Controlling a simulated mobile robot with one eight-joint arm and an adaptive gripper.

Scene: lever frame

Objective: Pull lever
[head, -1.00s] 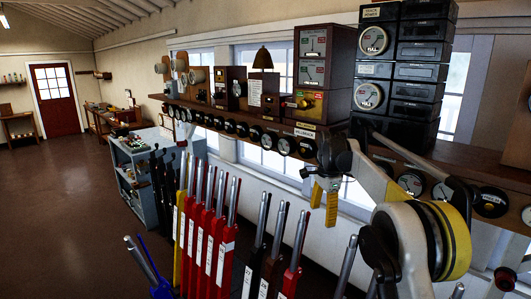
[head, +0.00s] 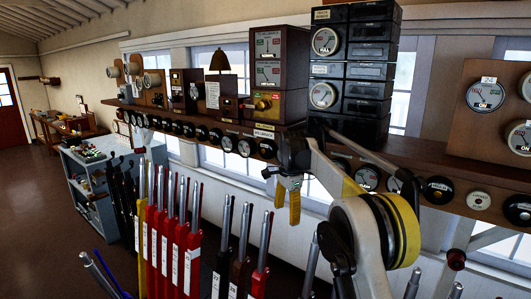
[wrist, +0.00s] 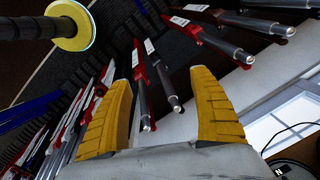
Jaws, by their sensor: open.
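A row of levers with steel handles stands below the shelf in the head view. From left to right it has black levers (head: 120,200), a yellow lever (head: 142,215), several red levers (head: 179,250), then a black lever (head: 222,270) and more red ones. A blue lever (head: 112,275) leans nearer at the lower left. My gripper (head: 287,206), with yellow fingers, hangs right of and above the handles. In the wrist view my gripper (wrist: 163,80) is open and empty. Steel handle ends (wrist: 175,103) show between and beyond its fingers, with no grip on any.
A wooden shelf (head: 410,155) with dials and instrument boxes (head: 280,75) runs along the windowed wall behind the levers. A grey cabinet (head: 85,185) stands at the left end of the row. Open floor (head: 40,235) lies to the left.

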